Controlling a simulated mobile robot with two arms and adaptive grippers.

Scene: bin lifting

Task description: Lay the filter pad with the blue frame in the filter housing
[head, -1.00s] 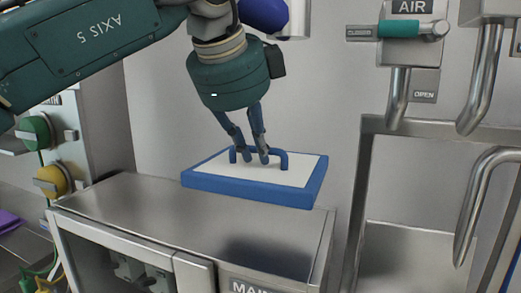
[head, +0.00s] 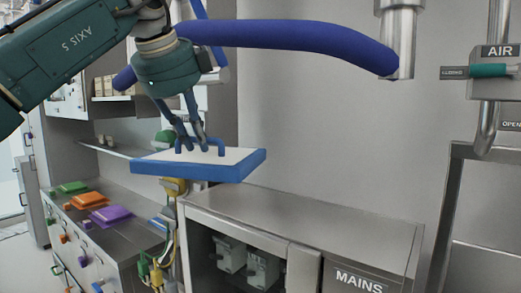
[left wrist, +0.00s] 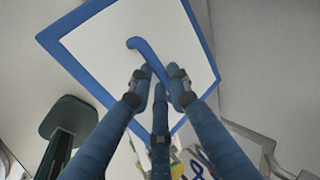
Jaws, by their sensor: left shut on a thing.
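The filter pad (head: 240,157) is a flat white square with a blue frame and a blue handle on top. My left gripper (head: 191,148) is shut on its handle and holds the pad in the air, roughly level, left of and above the steel cabinet top. In the left wrist view the pad (left wrist: 90,45) lies beyond the fingers (left wrist: 160,85), which close around the blue handle. I cannot make out the filter housing for certain. My right gripper is not in view.
A steel cabinet (head: 320,222) marked MAINS stands below right, its top bare. A counter at left holds green, orange (head: 88,200) and purple (head: 110,215) flat items. A thick blue hose (head: 290,34) hangs behind my arm. An AIR valve (head: 490,70) is at right.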

